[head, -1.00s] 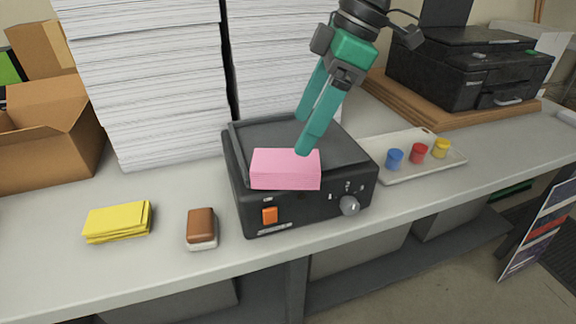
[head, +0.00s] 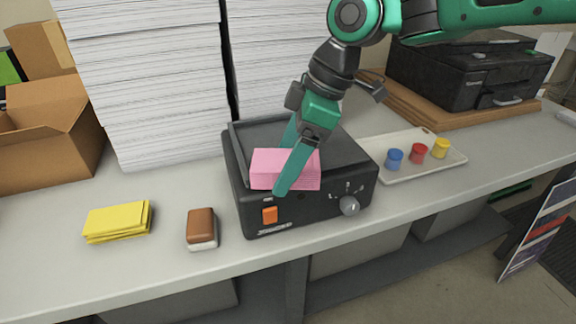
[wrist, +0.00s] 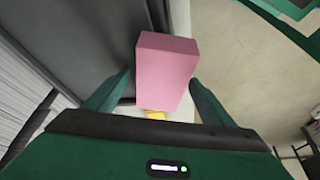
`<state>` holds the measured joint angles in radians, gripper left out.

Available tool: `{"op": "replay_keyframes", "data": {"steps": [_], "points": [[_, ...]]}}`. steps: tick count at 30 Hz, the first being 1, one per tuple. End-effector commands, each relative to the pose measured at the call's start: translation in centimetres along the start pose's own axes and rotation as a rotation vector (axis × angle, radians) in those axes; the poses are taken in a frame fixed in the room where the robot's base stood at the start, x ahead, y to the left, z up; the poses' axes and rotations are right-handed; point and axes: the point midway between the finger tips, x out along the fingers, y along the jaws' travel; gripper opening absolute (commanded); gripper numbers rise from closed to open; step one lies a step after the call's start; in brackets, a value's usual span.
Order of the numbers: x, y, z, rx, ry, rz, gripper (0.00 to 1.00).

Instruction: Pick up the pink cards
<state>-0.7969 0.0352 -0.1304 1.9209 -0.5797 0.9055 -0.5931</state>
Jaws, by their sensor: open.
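The pink cards (head: 265,170) lie as a stack on the front top edge of the black laminator (head: 350,165). My gripper (head: 282,165) is open, with one finger passing in front of the stack and the other behind it in the head view. In the wrist view the pink stack (wrist: 165,72) stands between the two open fingers (wrist: 160,85), with gaps beside it. I cannot tell that either finger touches the cards. Part of the stack is hidden behind the near finger in the head view.
Yellow cards (head: 118,222) and a brown-and-white eraser-like block (head: 201,229) lie to the left on the counter (head: 60,275). A tray (head: 440,168) with blue, red and yellow pots is at right. Tall paper stacks (head: 145,90) stand behind; a printer (head: 470,70) is at back right.

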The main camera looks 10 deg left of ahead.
Motion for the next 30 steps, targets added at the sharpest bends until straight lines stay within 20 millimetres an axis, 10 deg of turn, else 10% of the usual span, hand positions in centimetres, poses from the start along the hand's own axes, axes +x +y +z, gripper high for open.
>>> {"op": "replay_keyframes", "data": {"steps": [11, 30], "points": [[-0.1, 0.0, 0.0, 0.000, 0.001, 0.001, 0.20], [-4.4, -1.2, -2.8, -0.006, 0.003, 0.002, 0.20]]}}
